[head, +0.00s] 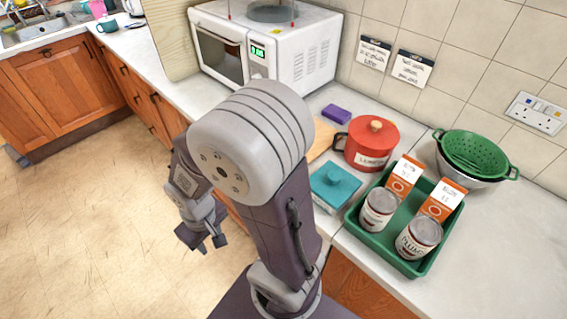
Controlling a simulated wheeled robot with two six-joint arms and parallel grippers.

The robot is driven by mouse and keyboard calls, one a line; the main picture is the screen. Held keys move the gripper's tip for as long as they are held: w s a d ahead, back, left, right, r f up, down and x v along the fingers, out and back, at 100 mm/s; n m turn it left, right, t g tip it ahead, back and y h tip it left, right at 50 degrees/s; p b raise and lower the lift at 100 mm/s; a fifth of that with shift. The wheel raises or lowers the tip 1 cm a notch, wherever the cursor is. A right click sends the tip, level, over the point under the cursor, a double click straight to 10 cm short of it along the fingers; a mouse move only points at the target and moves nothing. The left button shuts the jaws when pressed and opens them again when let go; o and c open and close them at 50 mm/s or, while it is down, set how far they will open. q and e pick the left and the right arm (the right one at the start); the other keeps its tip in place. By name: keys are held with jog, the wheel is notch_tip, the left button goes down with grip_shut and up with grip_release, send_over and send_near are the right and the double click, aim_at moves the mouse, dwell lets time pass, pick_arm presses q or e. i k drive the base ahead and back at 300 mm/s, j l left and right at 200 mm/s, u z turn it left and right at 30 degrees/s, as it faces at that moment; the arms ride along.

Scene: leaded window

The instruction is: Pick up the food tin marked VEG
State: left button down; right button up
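Two food tins with pale labels stand upright in a green tray (354,221) on the counter at the right. The right tin (419,238) has a label that seems to read PLUM. The left tin (380,209) has lettering too small to read, so I cannot tell whether it is marked VEG. My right gripper (203,242) hangs low over the floor, left of my arm and well away from the tray. Its fingers look apart, with nothing between them. My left gripper is not in view.
Two orange and white cartons (403,179) (443,200) stand behind the tins in the tray. A white microwave (265,50) stands farther back. Counter right of the tray is clear.

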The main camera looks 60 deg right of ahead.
aim_at(380, 204)
jog(key=z, duration=3.15)
jog(key=k+j+u, duration=0.3)
jog(key=i, duration=0.25)
